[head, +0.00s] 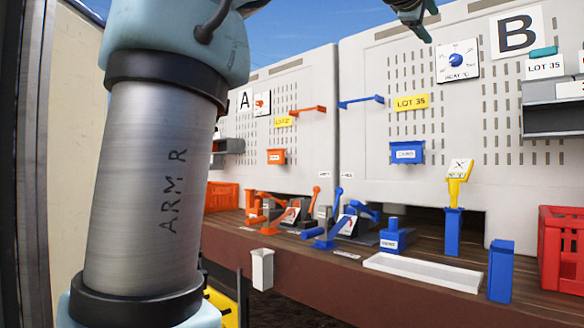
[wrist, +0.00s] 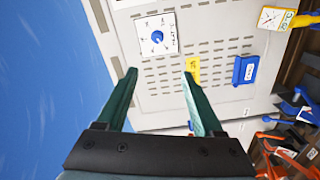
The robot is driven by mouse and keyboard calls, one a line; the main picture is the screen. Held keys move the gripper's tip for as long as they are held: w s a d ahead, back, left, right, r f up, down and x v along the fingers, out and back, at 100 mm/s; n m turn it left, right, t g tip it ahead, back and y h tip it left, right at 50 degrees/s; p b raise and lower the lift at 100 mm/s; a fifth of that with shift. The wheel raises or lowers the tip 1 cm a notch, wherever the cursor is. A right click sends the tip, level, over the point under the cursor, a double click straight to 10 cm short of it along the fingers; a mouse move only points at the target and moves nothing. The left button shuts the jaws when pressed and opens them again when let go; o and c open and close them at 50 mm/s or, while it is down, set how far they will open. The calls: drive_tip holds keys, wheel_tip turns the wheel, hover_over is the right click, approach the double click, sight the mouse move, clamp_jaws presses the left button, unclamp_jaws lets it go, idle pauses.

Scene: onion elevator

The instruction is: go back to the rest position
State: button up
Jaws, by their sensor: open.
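My gripper (wrist: 158,100) shows in the wrist view with its two green fingers spread apart and nothing between them. In the head view, part of my gripper (head: 416,20) shows at the top edge, high in front of panel B (head: 470,100) and well above the bench. My arm fills the left of the head view. In the wrist view, the white dial plate with the blue knob (wrist: 157,36) lies beyond the gap between the fingers, apart from them.
The wooden bench (head: 420,277) carries orange and blue levers, a white tray (head: 422,272), blue holders (head: 500,270) and a red crate (head: 562,250).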

drive_tip(key=w+a+f+m+g+y+p, duration=0.1)
drive_tip(key=w+a+f+y, duration=0.3)
drive_tip(key=f, duration=0.8)
drive_tip(key=w+a+f+m+g+y+p, duration=0.1)
drive_tip(key=w+a+f+g, duration=0.15)
drive_tip(key=a+f, duration=0.65)
drive_tip(key=w+a+f+m+y, duration=0.2)
drive_tip(key=w+a+f+y, duration=0.15)
drive_tip(key=f, duration=1.15)
drive_tip(key=s+a+f+m+g+y+p, duration=0.1)
drive_tip(key=s+a+f+g, duration=0.1)
drive_tip(key=s+a+f, duration=0.5)
drive_tip(key=s+a+f+m+g+y+p, duration=0.1)
drive_tip(key=a+f+g+y, duration=0.15)
drive_tip(key=a+f, duration=0.6)
drive_tip(key=s+a+f+g, duration=0.1)
drive_tip(key=s+a+f, duration=0.1)
drive_tip(key=s+f, duration=0.4)
drive_tip(key=s+a+f+m+g, duration=0.1)
drive_tip(key=s+a+f+g, duration=0.1)
drive_tip(key=s+f, duration=0.4)
drive_tip(key=shift+s+a+f+m, duration=0.15)
drive_tip(key=shift+s+a+m, duration=0.15)
drive_tip(key=shift+s+a, duration=0.2)
